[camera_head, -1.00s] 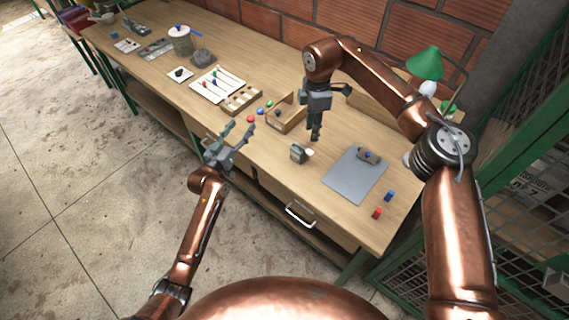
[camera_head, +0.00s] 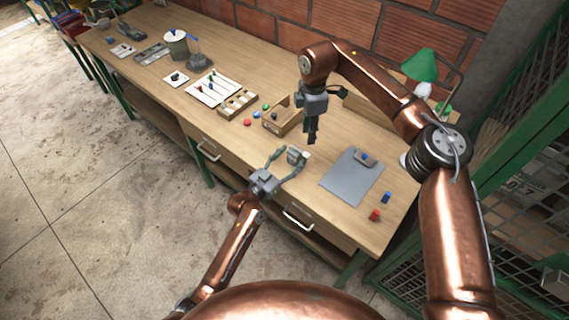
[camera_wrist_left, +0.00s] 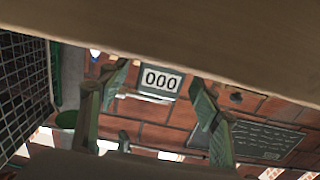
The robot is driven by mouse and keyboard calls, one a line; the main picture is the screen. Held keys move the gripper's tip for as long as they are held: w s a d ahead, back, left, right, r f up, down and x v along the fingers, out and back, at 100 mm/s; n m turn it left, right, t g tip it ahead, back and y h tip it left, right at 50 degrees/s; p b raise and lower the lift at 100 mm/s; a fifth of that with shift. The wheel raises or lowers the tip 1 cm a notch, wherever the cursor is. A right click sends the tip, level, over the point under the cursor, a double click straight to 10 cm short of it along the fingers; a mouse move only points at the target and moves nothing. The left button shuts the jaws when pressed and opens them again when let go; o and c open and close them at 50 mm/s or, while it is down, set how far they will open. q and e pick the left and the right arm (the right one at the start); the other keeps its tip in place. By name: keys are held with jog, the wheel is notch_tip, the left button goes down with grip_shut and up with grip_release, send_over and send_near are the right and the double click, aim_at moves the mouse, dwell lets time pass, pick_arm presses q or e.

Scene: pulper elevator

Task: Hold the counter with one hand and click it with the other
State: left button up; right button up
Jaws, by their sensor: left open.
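The counter (camera_head: 296,155) is a small grey device with a light top, near the front edge of the wooden table. In the left wrist view its display (camera_wrist_left: 160,80) reads 000, between the two fingers. My left gripper (camera_head: 289,159) is open, one finger on each side of the counter; it also shows in the left wrist view (camera_wrist_left: 157,82). I cannot tell whether either finger touches it. My right gripper (camera_head: 312,140) points down with its fingers together, above the table just behind the counter. It looks empty.
A wooden box (camera_head: 280,122) and several coloured balls are behind to the left. A drawer handle (camera_head: 298,220) sticks out from the front.

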pick_arm(q)
jog(key=shift+x, duration=1.2)
jog(key=shift+c, duration=0.4)
jog(key=c, duration=1.2)
pick_arm(e)
jog(key=shift+c, duration=0.3)
grip_shut()
